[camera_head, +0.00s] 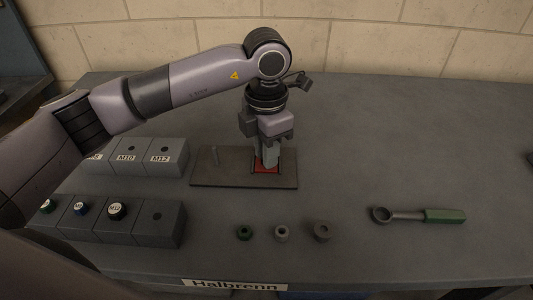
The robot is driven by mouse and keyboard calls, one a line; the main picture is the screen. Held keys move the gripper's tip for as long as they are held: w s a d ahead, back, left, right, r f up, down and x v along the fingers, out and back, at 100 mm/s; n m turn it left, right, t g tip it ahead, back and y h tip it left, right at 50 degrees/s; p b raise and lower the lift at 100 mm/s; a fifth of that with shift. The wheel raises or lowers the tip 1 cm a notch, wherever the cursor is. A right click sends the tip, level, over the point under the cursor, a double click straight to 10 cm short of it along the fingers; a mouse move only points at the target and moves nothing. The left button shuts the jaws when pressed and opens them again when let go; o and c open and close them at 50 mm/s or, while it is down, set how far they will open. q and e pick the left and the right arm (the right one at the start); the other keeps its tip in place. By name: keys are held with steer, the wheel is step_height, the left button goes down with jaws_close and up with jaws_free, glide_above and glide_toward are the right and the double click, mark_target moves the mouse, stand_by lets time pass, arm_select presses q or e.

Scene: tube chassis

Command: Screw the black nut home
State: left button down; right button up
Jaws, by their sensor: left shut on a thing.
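My left gripper (268,158) points straight down over the right part of a dark flat plate (215,177). Its fingers are shut at the red square (259,169) on that plate. The black nut is not clearly visible; what is between the fingertips is hidden by the fingers. A thin upright pin (215,155) stands on the left part of the plate, apart from the gripper. My right gripper is not in view.
Grey blocks labelled M10 (126,157) and M12 (161,157) stand left of the plate. A front block row (158,225) holds green, blue and black M12 (117,210) pieces. Green (244,233), light grey (282,233) and dark grey (321,231) nuts and a green-handled wrench (443,216) lie in front.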

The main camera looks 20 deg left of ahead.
arm_select(q)
steer(key=shift+f+m, duration=0.1)
steer(key=shift+m, duration=0.6)
steer(key=shift+f+m+b, duration=0.15)
steer(key=shift+m+b, duration=0.5)
steer(key=shift+m, duration=0.25)
steer(key=m+b, duration=0.1)
steer(key=m, duration=0.2)
steer(key=c, duration=1.2)
jaws_free()
steer(key=shift+o, duration=0.2)
steer(key=shift+r, duration=0.2)
